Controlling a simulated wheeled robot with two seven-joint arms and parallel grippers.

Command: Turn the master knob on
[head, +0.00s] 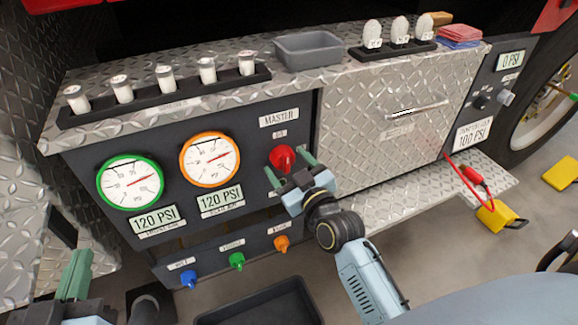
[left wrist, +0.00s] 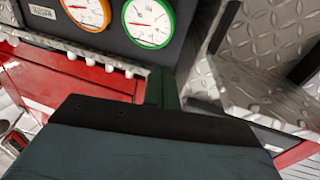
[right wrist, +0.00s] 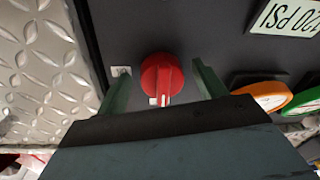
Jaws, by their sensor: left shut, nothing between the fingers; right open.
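The master knob (head: 283,157) is a red knob on the dark panel, below the "MASTER" label (head: 279,118). My right gripper (head: 289,168) is in front of it. In the right wrist view, the knob (right wrist: 162,76) sits between the two green fingers of my open right gripper (right wrist: 160,86), with a visible gap on each side. Small white plates lie beside the knob and at its pointer end; their lettering is too small to read there. My left gripper (head: 76,274) is shut and empty at the lower left, away from the panel; its fingers (left wrist: 161,86) show together in the left wrist view.
Green-rimmed (head: 131,184) and orange-rimmed (head: 210,159) gauges read 120 PSI. Blue (head: 189,279), green (head: 237,261) and orange (head: 281,243) knobs sit low. A grey tray (head: 307,48) stands on the shelf, a black bin (head: 260,306) on the floor. The right-hand display reads 0 PSI.

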